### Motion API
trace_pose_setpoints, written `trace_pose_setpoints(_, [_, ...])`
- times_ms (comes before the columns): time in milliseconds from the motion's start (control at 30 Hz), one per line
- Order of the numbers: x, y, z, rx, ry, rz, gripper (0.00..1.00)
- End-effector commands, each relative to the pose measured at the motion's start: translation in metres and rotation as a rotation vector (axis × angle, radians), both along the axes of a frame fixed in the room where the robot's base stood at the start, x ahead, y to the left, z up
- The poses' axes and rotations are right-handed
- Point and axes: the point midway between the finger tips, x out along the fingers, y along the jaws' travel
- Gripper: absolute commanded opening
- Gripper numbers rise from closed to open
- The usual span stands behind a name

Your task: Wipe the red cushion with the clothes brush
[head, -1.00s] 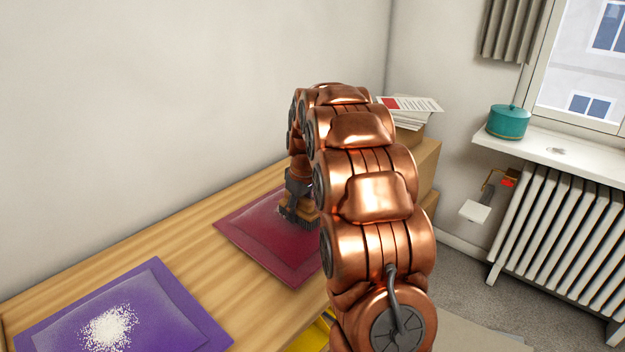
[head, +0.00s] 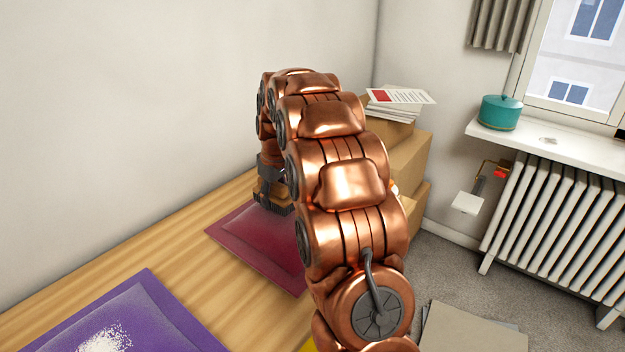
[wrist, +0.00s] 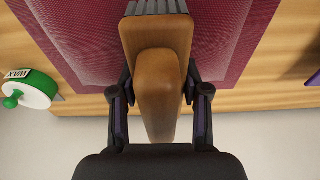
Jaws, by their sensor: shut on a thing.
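The red cushion (head: 262,255) lies flat on the wooden table, partly hidden behind my arm in the head view. It also fills the top of the wrist view (wrist: 85,40). My gripper (head: 272,200) is over the far part of the cushion, near the wall. In the wrist view my gripper (wrist: 158,95) is shut on the wooden clothes brush (wrist: 158,65), with a finger on each side of its handle. The brush's dark bristles show at the top edge over the cushion. I cannot tell whether they touch it.
A purple cushion (head: 145,315) with white powder lies at the near left of the table (head: 175,240). A green and white round thing labelled WAX (wrist: 30,92) is beside the red cushion. Cardboard boxes (head: 410,160) with papers (head: 395,105) stand behind my arm. A radiator (head: 555,225) is at the right.

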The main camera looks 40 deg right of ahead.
Motion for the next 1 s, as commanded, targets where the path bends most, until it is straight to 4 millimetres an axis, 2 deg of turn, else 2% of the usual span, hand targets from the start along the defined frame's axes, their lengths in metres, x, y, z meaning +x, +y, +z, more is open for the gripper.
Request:
trace_pose_setpoints(33, [0.001,0.001,0.013,-0.002,-0.006,0.003,0.14])
trace_pose_setpoints(600, [0.002,0.002,0.061,-0.002,-0.006,0.004,0.14])
trace_pose_setpoints(1000, [0.001,0.003,0.067,-0.002,-0.005,0.005,0.14])
